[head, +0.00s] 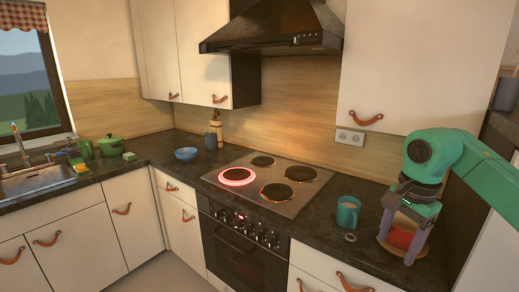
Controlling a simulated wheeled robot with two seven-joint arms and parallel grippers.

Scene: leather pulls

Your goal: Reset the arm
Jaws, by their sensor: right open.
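My right arm comes in from the right edge. Its right gripper (399,246) points down over the counter at the right, with its two purple fingers apart. A red rounded thing (401,238) shows between the fingers, on what looks like a round wooden board (424,251). I cannot tell whether the fingers touch it, and the gripper hides part of it. My left gripper is not in view.
A teal mug (347,212) and a small ring-shaped thing (350,238) stand left of the gripper. The hob (270,181) has one glowing red burner (238,176). A blue bowl (186,154) and green pot (111,146) are farther left. Wall cabinets (412,65) hang above.

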